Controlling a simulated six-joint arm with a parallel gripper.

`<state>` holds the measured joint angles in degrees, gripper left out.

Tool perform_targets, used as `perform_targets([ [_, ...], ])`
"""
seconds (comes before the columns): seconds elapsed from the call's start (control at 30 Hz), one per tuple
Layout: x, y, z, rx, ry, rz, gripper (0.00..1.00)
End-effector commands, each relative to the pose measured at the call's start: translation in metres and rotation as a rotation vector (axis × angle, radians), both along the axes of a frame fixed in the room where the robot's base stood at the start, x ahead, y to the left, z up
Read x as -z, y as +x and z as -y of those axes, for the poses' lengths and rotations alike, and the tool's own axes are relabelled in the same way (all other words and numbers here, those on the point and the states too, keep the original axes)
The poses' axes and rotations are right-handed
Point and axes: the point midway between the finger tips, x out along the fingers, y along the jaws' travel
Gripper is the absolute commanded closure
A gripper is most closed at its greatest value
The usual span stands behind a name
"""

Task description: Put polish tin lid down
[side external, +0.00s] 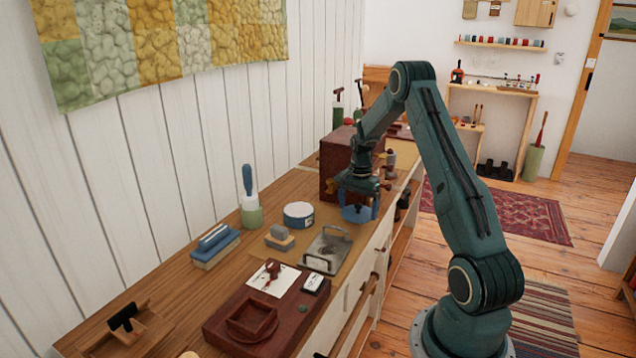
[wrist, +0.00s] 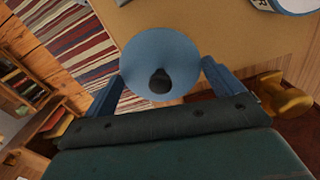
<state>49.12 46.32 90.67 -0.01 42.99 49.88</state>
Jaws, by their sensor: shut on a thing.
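The polish tin lid (wrist: 160,52) is a blue disc with a dark knob, seen from above in the wrist view. My gripper (wrist: 163,82) has one finger on each side of it and is shut on it. In the side view the blue lid (side external: 355,216) hangs under my gripper (side external: 358,205), by the counter's front edge. I cannot tell exactly how high it is above the counter. A round tin with a pale top and blue side (side external: 299,214) stands to the left on the counter; part of it shows in the wrist view (wrist: 293,4).
A dark red-brown box (side external: 337,178) stands just behind my gripper. A metal tray with handles (side external: 327,248) lies in front, beside a grey block (side external: 279,237). The tan mat (side external: 350,258) has bare room around the tin and tray. A brass knob (wrist: 285,95) is close right in the wrist view.

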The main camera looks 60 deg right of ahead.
Motion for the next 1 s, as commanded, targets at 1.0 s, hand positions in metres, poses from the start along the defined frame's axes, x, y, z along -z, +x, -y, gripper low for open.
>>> perform_targets([
  [1.0, 0.045, 0.0, 0.0, 0.0, 0.0, 0.0, 0.29],
])
